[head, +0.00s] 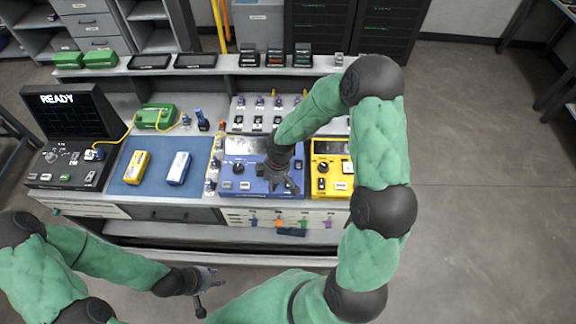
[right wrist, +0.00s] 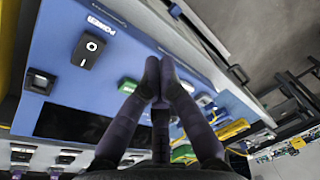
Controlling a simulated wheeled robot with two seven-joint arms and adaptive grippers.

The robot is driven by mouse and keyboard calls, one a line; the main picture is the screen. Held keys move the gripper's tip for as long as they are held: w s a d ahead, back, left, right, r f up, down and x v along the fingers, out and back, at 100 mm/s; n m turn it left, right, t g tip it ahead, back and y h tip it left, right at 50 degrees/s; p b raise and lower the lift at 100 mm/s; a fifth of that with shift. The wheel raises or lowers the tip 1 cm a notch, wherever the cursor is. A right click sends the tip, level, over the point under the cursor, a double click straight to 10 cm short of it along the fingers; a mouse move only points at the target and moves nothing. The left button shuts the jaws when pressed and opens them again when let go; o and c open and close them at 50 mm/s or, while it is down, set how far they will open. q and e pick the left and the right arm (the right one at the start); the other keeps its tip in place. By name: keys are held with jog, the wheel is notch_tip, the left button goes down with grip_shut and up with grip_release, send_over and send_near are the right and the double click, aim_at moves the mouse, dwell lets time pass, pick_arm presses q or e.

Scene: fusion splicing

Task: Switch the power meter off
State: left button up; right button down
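I cannot read which one is the power meter. My left gripper (head: 212,279) is in front of the bench, seemingly empty.
A blue mat (head: 152,190) on the left holds a small yellow device (head: 137,167) and a white-blue one (head: 178,168). A monitor (head: 65,112) reading READY stands at far left. A green box (head: 155,117) is behind the mat. The floor at right is clear.

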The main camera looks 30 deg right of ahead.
pick_arm(q)
jog(key=r+p, duration=0.2)
jog(key=shift+w+d+r, duration=0.2)
jog(key=shift+w+r, duration=0.1)
pick_arm(e)
jog(key=w+d+r+n+h, duration=0.2)
jog(key=w+d+r+n, duration=0.1)
jog(key=d+r, duration=0.5)
notch_tip(320, 180, up, 3)
jog(key=shift+w+f, duration=0.1)
jog(key=shift+w, duration=0.15)
jog(key=shift+d+f, duration=0.1)
pick_arm(q)
notch_tip(320, 180, down, 2)
jog(key=shift+f+b, duration=0.1)
jog(key=shift+b, duration=1)
pick_arm(e)
notch_tip(320, 180, down, 14)
jog(key=shift+r, duration=0.1)
jog(key=shift+f+b, duration=0.3)
jog(key=shift+f, duration=0.05)
pick_arm(q)
jog(key=shift+f, duration=0.2)
jog(key=shift+r, duration=0.15)
pick_arm(e)
jog(key=shift+r, duration=0.15)
